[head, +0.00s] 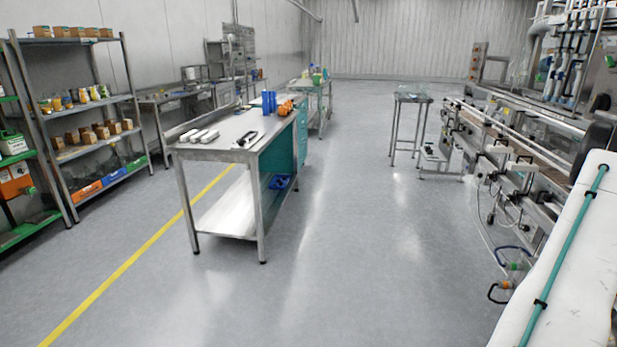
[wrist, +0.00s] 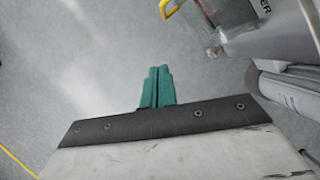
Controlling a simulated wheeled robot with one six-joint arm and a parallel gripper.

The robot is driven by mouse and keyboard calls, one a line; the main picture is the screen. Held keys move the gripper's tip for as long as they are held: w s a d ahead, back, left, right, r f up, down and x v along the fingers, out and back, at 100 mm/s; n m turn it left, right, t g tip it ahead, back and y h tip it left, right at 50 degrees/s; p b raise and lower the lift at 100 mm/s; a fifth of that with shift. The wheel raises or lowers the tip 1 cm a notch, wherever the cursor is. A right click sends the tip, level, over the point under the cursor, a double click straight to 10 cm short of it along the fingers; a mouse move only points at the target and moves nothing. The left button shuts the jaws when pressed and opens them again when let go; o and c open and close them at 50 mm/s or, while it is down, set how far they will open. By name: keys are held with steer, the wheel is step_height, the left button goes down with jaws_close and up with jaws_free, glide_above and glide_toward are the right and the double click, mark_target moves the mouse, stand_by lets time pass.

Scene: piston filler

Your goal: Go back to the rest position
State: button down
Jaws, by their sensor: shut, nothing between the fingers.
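My gripper (wrist: 158,87) shows in the wrist view as two teal fingers side by side, closed together with nothing between them. It points out over bare grey floor. A dark plate with screws and a pale worn housing of mine fill the lower part of that view. In the head view my white arm with a teal cable along it runs up the right edge; the gripper itself is not visible there.
The filling machine (head: 520,150) lines the right side, near my arm. A steel workbench (head: 215,150) stands centre left. A shelf rack (head: 90,105) stands at the left, and a small steel table (head: 411,98) stands farther back. The grey floor (head: 350,250) between is clear.

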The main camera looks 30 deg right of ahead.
steer(key=w+a+r+n+t+y, duration=0.3)
steer(key=w+a+r+n+t, duration=0.45)
steer(key=w+r+n, duration=0.6)
steer(key=w+a+r+n+g+y, duration=0.1)
steer(key=w+a+r+n, duration=0.2)
steer(key=a, duration=0.2)
steer(key=w+a+r+n+y, duration=0.2)
steer(key=a+r+n, duration=0.2)
steer(key=a, duration=0.2)
steer(key=w+a+r+n+g+y, duration=0.1)
steer(key=w+a+r+n, duration=0.2)
steer(key=a, duration=0.2)
steer(key=s+a+r+n+g+y, duration=0.1)
steer(key=a+r+n+g, duration=0.1)
steer(key=a+r+n, duration=0.3)
steer(key=s+a+r+n+g+y, duration=0.1)
steer(key=s+a+r+n, duration=0.15)
steer(key=a, duration=0.45)
steer(key=s+a+r+n+g, duration=0.1)
steer(key=a+r+n+g, duration=0.2)
steer(key=a, duration=0.4)
steer(key=s+a+r+n+h, duration=0.5)
steer(key=s+a+r+n, duration=0.6)
steer(key=s+a+n, duration=0.2)
steer(key=shift+a+n, duration=0.75)
steer(key=shift+n, duration=0.05)
steer(key=shift+d, duration=0.1)
